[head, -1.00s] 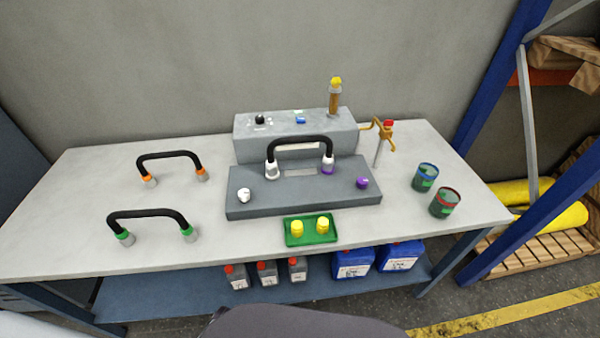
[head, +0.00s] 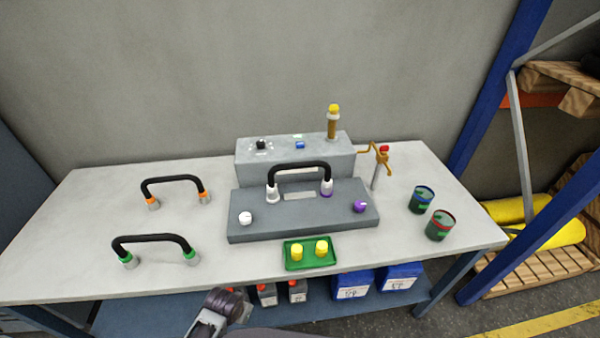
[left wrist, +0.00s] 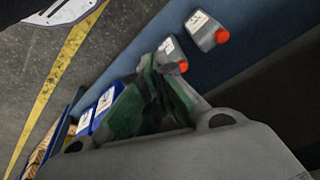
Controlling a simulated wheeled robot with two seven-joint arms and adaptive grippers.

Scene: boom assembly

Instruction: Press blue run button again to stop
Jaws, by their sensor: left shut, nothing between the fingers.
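The blue run button (head: 300,145) sits on top of the grey machine box (head: 295,165) at the back of the table. A black knob (head: 262,144) is to its left, and a small pale green patch is just behind it. Nothing touches the button. My left gripper shows in the left wrist view (left wrist: 155,78), shut and empty, with green on its fingers, low by the lower shelf's bottles. In the head view, part of my arm shows at the bottom edge, well in front of the button. My right gripper is in neither current view.
A black handle (head: 299,167) stands on the grey fixture in front of the box. A yellow-topped post (head: 333,122) and a tap-like brass piece (head: 377,155) stand to the right. A green tray (head: 312,264) with yellow pieces lies in front. Two black handles stand at left, two cans at right.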

